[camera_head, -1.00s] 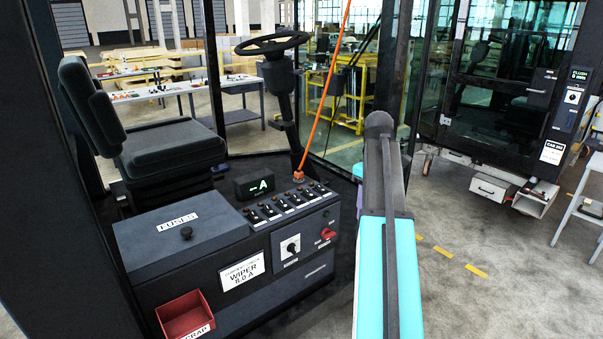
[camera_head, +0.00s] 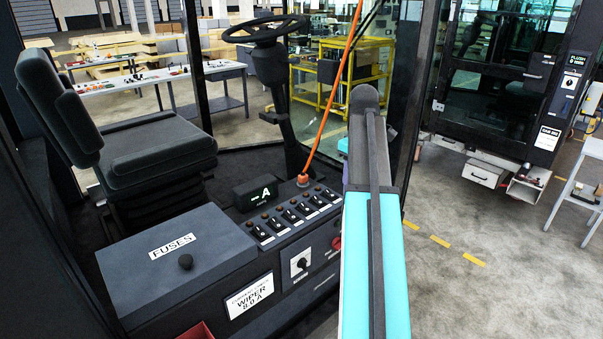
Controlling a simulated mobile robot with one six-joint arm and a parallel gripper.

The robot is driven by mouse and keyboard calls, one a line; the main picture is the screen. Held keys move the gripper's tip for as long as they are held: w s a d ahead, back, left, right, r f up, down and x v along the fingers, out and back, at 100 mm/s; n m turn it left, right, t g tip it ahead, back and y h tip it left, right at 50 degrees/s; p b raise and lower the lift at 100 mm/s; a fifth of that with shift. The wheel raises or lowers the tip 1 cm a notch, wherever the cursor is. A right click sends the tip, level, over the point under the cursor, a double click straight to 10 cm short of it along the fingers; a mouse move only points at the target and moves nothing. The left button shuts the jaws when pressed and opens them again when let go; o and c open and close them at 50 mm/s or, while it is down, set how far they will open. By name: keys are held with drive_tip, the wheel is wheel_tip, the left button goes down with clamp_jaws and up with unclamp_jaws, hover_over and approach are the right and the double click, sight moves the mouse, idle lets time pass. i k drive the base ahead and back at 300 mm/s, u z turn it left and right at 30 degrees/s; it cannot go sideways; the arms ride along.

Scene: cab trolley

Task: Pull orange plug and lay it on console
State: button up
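The orange plug (camera_head: 303,180) sits at the far end of the console's switch row. An orange cable (camera_head: 331,99) rises from it, up and out of the top of the picture. The console (camera_head: 178,258) is dark, with a flat lid marked FUSES, several switches (camera_head: 291,212), a small display (camera_head: 255,193) and a WIPER 8.0 A label. My arm, turquoise and dark grey, stands in front of the console's right side and hides part of it. My gripper cannot be made out in this view.
A black seat (camera_head: 150,155) and a steering wheel (camera_head: 266,29) stand behind the console. A red bin (camera_head: 196,331) shows at the bottom edge. A dark cab post (camera_head: 407,95) rises behind my arm. The floor at right is open, with a glass-doored cab (camera_head: 500,85) beyond.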

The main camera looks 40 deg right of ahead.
sight(303, 178)
drive_tip(key=i, duration=0.85)
drive_tip(key=u, duration=0.05)
